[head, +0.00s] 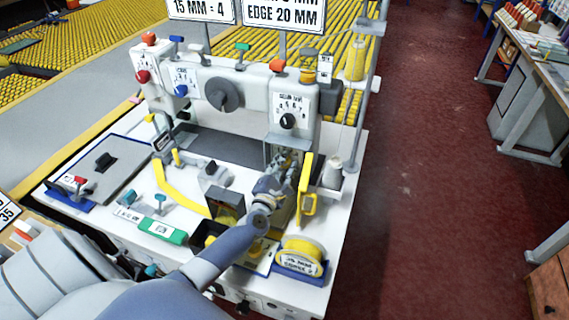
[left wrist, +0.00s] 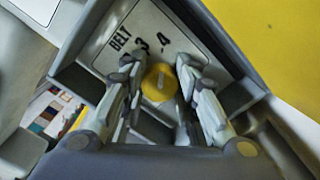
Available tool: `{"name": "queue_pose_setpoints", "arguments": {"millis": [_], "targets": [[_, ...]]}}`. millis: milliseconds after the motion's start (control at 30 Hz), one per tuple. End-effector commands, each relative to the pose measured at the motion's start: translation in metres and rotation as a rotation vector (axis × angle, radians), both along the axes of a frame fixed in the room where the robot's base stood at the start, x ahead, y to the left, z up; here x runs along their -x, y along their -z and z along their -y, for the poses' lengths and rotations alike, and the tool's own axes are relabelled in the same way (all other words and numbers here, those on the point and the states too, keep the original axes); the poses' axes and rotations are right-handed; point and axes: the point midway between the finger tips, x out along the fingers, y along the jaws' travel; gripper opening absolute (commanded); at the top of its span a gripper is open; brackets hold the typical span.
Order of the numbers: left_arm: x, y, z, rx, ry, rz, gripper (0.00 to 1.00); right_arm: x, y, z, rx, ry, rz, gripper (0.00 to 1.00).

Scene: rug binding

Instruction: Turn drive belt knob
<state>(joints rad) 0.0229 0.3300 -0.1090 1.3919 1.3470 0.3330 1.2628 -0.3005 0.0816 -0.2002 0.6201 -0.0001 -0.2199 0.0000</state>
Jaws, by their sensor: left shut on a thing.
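The drive belt knob (left wrist: 159,83) is a round yellow knob with a pale mark, seen in the left wrist view. It sits on a pale panel (left wrist: 132,32) marked "BELT", with 3 and 4 readable. My left gripper (left wrist: 158,70) has its fingers on both sides of the knob and is shut on it. In the head view my left gripper (head: 284,168) reaches into the right front part of the white machine (head: 222,62), below a black dial (head: 287,121). The knob is hidden there by the gripper. My right gripper is not in view.
The red floor at right is clear.

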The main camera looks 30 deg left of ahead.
Motion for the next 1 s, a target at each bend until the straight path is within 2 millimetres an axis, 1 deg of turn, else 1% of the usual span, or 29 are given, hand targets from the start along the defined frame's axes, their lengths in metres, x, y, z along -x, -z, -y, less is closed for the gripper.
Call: {"name": "queue_pose_setpoints", "arguments": {"millis": [433,467,500,533,867,1000], "targets": [[0.0002,0.0009,0.0002,-0.013,0.001,-0.005,0.04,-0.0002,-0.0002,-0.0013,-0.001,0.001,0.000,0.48],[0.0002,0.0009,0.0002,-0.013,0.001,-0.005,0.32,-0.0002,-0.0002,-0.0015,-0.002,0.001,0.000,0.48],[0.0002,0.0009,0.0002,-0.013,0.001,-0.005,0.41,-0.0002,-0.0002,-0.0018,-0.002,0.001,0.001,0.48],[0.0002,0.0009,0.0002,-0.013,0.001,-0.005,0.48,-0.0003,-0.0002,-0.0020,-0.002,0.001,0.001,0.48],[0.0005,0.0004,0.0001,-0.011,0.001,-0.004,0.48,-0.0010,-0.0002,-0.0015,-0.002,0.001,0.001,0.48],[0.0072,0.0006,0.0020,-0.011,0.001,-0.003,0.48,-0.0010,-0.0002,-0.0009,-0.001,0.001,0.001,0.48]]}}
